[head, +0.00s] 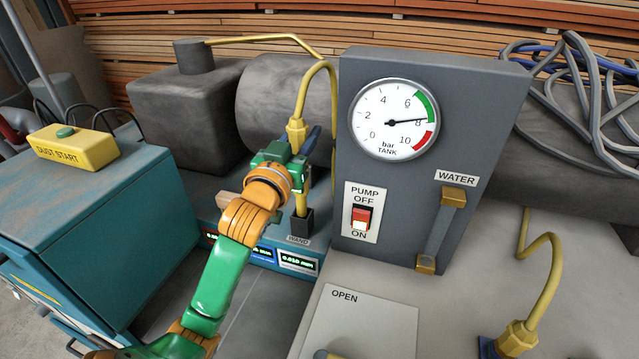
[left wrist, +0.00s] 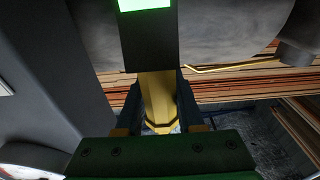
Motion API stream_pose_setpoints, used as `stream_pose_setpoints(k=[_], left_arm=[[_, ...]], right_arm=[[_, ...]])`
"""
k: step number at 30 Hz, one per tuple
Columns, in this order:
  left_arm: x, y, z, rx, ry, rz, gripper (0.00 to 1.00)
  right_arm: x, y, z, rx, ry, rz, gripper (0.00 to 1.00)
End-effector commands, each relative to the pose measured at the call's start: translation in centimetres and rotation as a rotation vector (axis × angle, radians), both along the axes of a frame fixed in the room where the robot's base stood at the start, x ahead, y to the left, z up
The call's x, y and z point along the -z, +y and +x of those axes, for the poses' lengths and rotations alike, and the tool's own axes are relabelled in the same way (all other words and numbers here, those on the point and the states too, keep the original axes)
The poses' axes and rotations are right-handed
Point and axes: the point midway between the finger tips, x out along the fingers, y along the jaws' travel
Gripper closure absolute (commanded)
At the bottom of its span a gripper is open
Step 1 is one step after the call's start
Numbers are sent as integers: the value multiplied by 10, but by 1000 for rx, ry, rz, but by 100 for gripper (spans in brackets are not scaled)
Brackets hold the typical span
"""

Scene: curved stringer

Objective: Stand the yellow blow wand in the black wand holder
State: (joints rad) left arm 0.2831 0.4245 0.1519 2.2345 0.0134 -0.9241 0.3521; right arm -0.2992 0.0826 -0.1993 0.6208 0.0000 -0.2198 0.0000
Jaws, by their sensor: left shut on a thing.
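The yellow blow wand (head: 301,203) stands close to upright at the back of the bench, with its hose looping up from its top nut. My left gripper (head: 299,160) is shut on the wand's upper part, below the nut. The wand's lower end meets the top of the black wand holder (head: 304,225), behind the WAND label. In the left wrist view, the wand (left wrist: 158,100) runs between my fingers (left wrist: 157,112) to the edge of the black holder (left wrist: 150,50). How deep it sits inside is hidden. My right gripper is not in view.
The grey panel (head: 400,210) with gauge, pump switch and water lever stands just right of the wand. The teal cabinet (head: 100,220) is at the left. Small displays (head: 298,263) sit below the holder. A second yellow hose (head: 545,285) is at the right.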

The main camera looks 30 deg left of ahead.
Motion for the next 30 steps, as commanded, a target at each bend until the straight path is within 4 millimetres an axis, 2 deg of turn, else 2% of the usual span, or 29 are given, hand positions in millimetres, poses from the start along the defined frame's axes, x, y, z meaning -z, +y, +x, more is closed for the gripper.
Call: stream_pose_setpoints(k=[3, 7, 18, 19, 21, 22, 30], left_arm=[[28, 0, 0, -1, 5, -1, 100], [49, 0, 0, -1, 1, 0, 100], [54, 0, 0, 0, -3, 2, 100], [54, 0, 0, 0, -2, 1, 58], [53, 0, 0, 0, -2, 1, 39], [53, 0, 0, 0, -2, 1, 33], [52, 0, 0, 0, -1, 2, 33]], right_arm=[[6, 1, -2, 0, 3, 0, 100], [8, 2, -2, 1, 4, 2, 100], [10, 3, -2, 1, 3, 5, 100], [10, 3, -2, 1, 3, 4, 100], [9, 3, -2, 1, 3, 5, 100], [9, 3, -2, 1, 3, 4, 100], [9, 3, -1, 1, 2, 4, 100]])
